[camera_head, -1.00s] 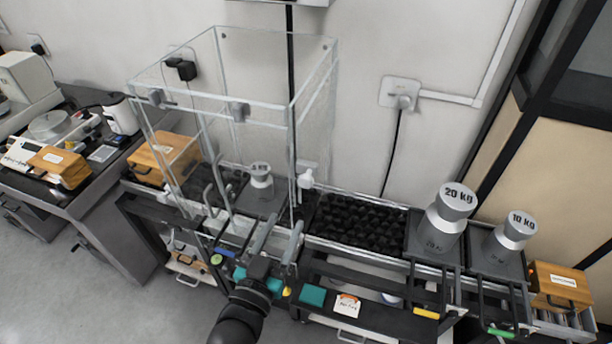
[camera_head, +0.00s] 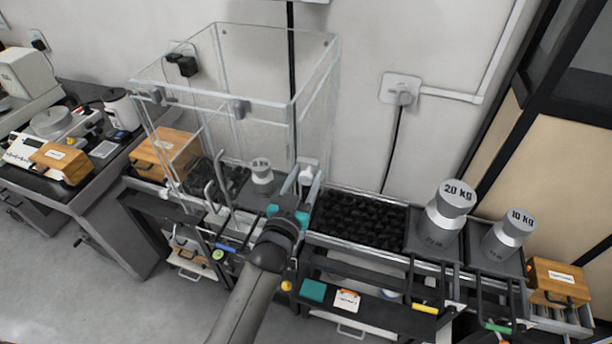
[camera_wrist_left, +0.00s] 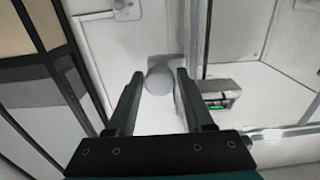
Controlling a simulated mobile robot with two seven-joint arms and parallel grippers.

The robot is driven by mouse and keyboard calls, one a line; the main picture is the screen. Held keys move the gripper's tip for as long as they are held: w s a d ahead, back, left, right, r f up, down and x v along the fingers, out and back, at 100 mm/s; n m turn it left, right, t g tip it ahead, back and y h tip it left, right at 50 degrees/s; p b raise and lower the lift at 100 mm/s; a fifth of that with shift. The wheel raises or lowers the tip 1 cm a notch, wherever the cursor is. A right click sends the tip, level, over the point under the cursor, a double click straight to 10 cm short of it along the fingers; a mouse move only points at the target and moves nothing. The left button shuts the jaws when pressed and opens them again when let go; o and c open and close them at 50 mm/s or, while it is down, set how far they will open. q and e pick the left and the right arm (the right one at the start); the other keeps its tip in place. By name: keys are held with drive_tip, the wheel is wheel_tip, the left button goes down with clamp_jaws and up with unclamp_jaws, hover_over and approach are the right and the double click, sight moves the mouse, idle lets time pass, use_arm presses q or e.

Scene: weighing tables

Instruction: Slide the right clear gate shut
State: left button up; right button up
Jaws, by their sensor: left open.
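The clear weighing box (camera_head: 250,104) stands on the bench. Its right clear gate (camera_head: 318,105) is the see-through right side panel. A white knob (camera_head: 307,176) shows low by that side. My left gripper (camera_head: 302,187) is at the knob, with its fingers apart. In the left wrist view, a round pale knob (camera_wrist_left: 159,79) shows between the two open fingertips. I cannot tell whether they touch it. How far the gate stands open is hard to tell through the clear panels. My right gripper is not in view.
A small weight (camera_head: 262,172) stands inside the box. A dark textured bed (camera_head: 358,222) lies right of it, then the 20 kg weight (camera_head: 448,205) and 10 kg weight (camera_head: 510,235). A wooden case (camera_head: 165,152) is on the left. A wall socket (camera_head: 402,90) is behind.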

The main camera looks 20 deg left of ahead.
use_arm(q)
drive_tip(key=shift+w, duration=0.15)
clamp_jaws()
idle(0.4)
idle(1.0)
